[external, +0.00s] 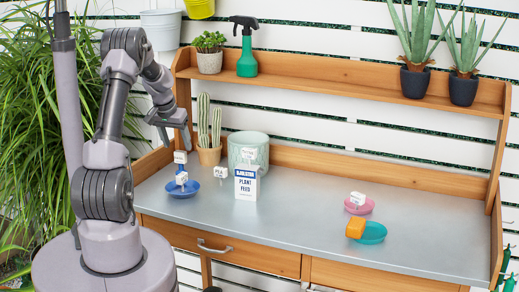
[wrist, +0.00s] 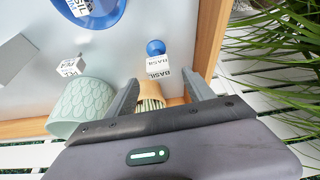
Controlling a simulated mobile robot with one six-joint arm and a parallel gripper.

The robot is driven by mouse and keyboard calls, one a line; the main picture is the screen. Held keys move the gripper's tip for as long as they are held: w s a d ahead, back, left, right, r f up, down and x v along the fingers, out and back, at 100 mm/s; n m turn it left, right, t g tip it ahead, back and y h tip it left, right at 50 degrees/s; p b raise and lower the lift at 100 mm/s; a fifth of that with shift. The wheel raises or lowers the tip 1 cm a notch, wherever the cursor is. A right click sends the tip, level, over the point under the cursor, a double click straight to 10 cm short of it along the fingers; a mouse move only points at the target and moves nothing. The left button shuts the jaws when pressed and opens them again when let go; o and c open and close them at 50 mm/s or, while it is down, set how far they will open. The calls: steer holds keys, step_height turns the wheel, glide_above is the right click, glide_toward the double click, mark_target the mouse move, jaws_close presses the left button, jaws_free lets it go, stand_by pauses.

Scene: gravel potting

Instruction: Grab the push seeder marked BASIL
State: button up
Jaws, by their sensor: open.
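The push seeder marked BASIL (wrist: 157,65) has a white labelled block and a blue rounded part. In the external view it (external: 180,157) stands at the bench's left end, behind a blue saucer (external: 184,191). My gripper (wrist: 163,82) is open and empty, above and short of the seeder. In the wrist view the seeder shows just beyond and between the fingertips, not touching them as far as I can tell. In the external view my gripper (external: 176,143) hangs above the left of the bench.
A white block on the blue saucer (wrist: 99,22) is partly readable, ending in SIL. A tagged white block (external: 220,172), a cactus pot (external: 209,156), a green pot (external: 262,142) and a PLANT FEED box (external: 246,187) stand close by. Pink (external: 366,207) and teal (external: 374,236) dishes sit right.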

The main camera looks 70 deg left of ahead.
mark_target(183, 151)
steer(key=b+x, duration=0.2)
steer(key=x, duration=0.3)
steer(key=shift+f+b, duration=0.25)
steer(key=shift+b, duration=0.05)
steer(key=shift+r, duration=0.25)
jaws_close()
